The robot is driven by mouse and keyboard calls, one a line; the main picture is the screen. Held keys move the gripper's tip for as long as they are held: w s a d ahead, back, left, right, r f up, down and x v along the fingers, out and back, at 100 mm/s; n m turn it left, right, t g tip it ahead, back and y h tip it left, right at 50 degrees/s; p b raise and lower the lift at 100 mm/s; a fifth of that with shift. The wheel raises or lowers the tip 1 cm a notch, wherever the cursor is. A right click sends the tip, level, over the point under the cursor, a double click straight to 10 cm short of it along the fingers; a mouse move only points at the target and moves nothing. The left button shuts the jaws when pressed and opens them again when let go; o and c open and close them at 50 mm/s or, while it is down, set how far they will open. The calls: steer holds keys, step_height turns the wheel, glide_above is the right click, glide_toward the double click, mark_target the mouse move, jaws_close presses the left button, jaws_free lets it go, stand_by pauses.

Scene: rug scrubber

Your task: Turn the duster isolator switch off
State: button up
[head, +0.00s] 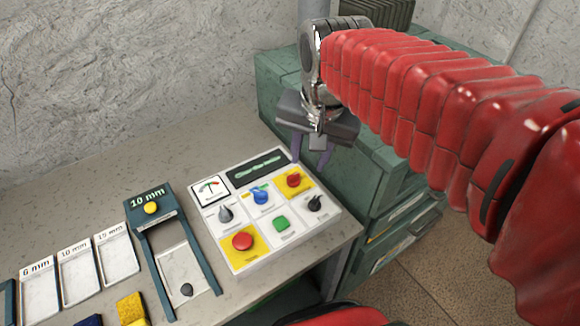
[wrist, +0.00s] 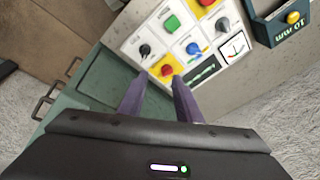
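The white control panel (head: 234,262) lies on the bench and also shows in the wrist view (wrist: 136,32). Its red rotary knob on a yellow plate (head: 293,180) looks like an isolator switch, but its label is too small to read. In the wrist view this knob (wrist: 167,70) appears just beyond the fingertips. My gripper (head: 310,161) is above the panel's far right corner, fingers pointing down, apart from the knob. In the wrist view my gripper (wrist: 157,80) has its two purple fingers spread with nothing between them.
The panel also has a red push button (head: 243,241), a blue knob (head: 261,195), a black knob (head: 315,203), a grey knob (head: 225,213), a green button (head: 281,223), a gauge (head: 209,187) and a display. A green cabinet (head: 381,165) stands right. Left is a "10 mm" frame (head: 150,196).

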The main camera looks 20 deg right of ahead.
mark_target(294, 176)
steer(key=w+f+m+g, duration=0.2)
steer(key=w+m+g, duration=0.1)
steer(key=w+m, duration=0.4)
steer(key=w, duration=0.3)
steer(key=shift+w+f+m, duration=0.15)
steer(key=shift+w+m, duration=0.15)
steer(key=shift+w, duration=0.1)
step_height(294, 176, down, 14)
steer(key=shift+r, duration=0.1)
stand_by(0.4)
steer(key=shift+c, duration=0.3)
jaws_close()
steer(key=shift+a, duration=0.25)
steer(key=shift+d, duration=0.3)
